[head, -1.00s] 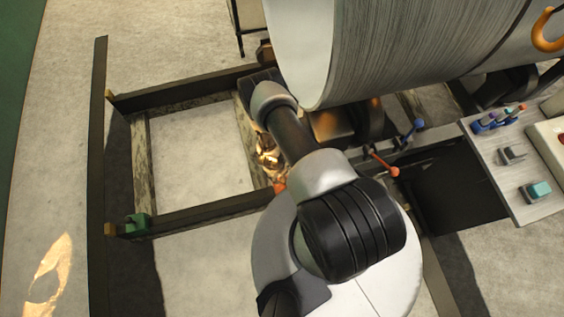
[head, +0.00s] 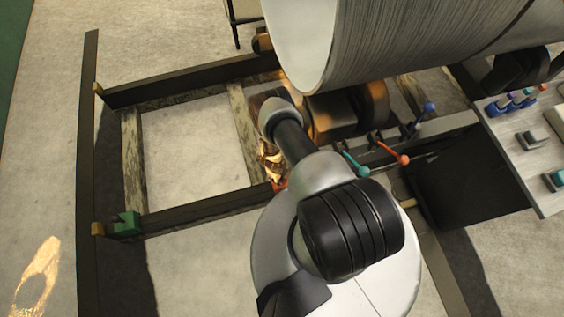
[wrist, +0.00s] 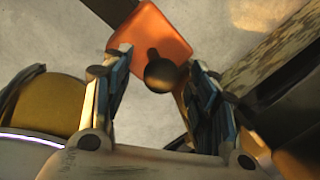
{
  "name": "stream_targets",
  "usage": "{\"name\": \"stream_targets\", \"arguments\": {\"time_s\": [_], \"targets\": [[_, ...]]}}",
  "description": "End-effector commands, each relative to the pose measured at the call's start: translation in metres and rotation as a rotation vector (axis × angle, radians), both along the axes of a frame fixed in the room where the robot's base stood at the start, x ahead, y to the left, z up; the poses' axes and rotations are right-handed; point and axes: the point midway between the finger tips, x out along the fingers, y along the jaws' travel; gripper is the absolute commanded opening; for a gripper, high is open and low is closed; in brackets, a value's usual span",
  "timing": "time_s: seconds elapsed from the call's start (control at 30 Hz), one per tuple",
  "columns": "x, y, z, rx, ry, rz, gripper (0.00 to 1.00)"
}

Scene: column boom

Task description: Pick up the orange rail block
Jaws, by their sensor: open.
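The orange rail block (wrist: 150,30) is at the top middle of the wrist view. A dark round knob (wrist: 161,75) stands out from it toward the camera. In the head view a small part of the block (head: 280,186) shows on the near dark rail (head: 205,210), beside my arm. My gripper (wrist: 155,64) is open, with one finger at each side of the knob. The block's orange body lies around and beyond the fingertips. I cannot tell whether the fingers touch it. In the head view my own arm hides most of the gripper.
A green block (head: 126,224) sits at the rail's left end. A large grey roll (head: 390,40) overhangs the far side. Teal (head: 362,170), red (head: 404,160) and blue (head: 430,107) levers stand to the right, near a panel (head: 525,130). Bare floor (head: 190,150) shows between the rails.

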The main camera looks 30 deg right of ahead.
Motion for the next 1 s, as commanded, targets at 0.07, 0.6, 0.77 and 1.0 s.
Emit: {"name": "stream_targets", "arguments": {"time_s": [0.07,0.6,0.77,1.0], "targets": [[0.0016,-0.0021,-0.0114,0.0,-0.003,-0.002,0.54],[0.0016,-0.0024,-0.0104,0.0,-0.001,0.0,0.35],[0.0016,-0.0024,-0.0105,0.0,-0.001,0.0,0.24],[0.0015,-0.0023,-0.0105,0.0,-0.001,0.0,0.09]]}}
